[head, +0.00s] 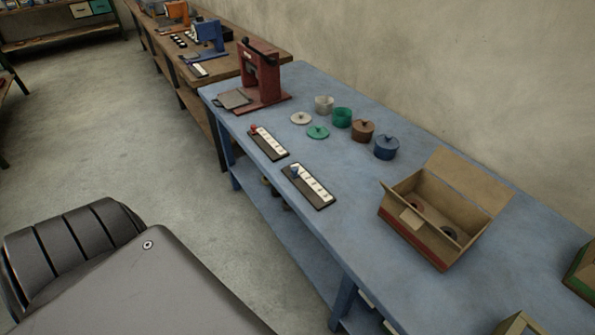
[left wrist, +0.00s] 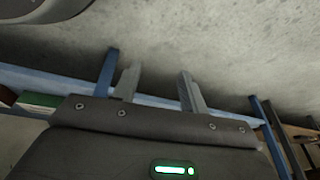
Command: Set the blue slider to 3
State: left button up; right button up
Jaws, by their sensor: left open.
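The blue slider (head: 296,172) is a blue knob at the upper left end of a dark block with a white marked scale (head: 314,186), on the near edge of the blue table. The scale's digits are too small to read. A similar block with a red slider (head: 254,129) lies beyond it. My left gripper (left wrist: 156,82) shows in the left wrist view with its two fingers apart and nothing between them. It is away from the sliders, with the blue table's frame behind it. Neither gripper shows in the head view.
The blue table (head: 350,235) also holds a red press (head: 262,75), several small pots and lids, and an open cardboard box (head: 440,205) to the right of the blue slider. Room around the slider block is clear. Grey floor (head: 110,130) lies left of the table.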

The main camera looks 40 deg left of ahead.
pick_arm(q)
jog(key=w+a+r+n+t+b, duration=0.1)
jog(key=w+a, duration=0.1)
jog(key=w, duration=0.4)
jog(key=w+a+r+t+b, duration=0.1)
jog(key=w+a+r+t, duration=0.15)
jog(key=w, duration=0.25)
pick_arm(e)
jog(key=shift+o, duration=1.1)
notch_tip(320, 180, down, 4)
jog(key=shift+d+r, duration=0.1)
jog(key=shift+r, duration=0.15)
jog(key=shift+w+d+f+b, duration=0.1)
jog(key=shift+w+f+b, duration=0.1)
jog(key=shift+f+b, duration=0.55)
pick_arm(q)
jog(key=t+h+b, duration=0.1)
jog(key=t+b, duration=0.1)
jog(key=t, duration=0.9)
send_near(292, 170)
jog(key=shift+w, duration=0.6)
jog(key=w, duration=0.9)
jog(key=shift+w+d+r+p, duration=0.1)
jog(key=shift+d+r+p, duration=0.1)
jog(key=shift+p, duration=0.15)
jog(key=shift+w+f, duration=0.1)
jog(key=shift+w, duration=0.35)
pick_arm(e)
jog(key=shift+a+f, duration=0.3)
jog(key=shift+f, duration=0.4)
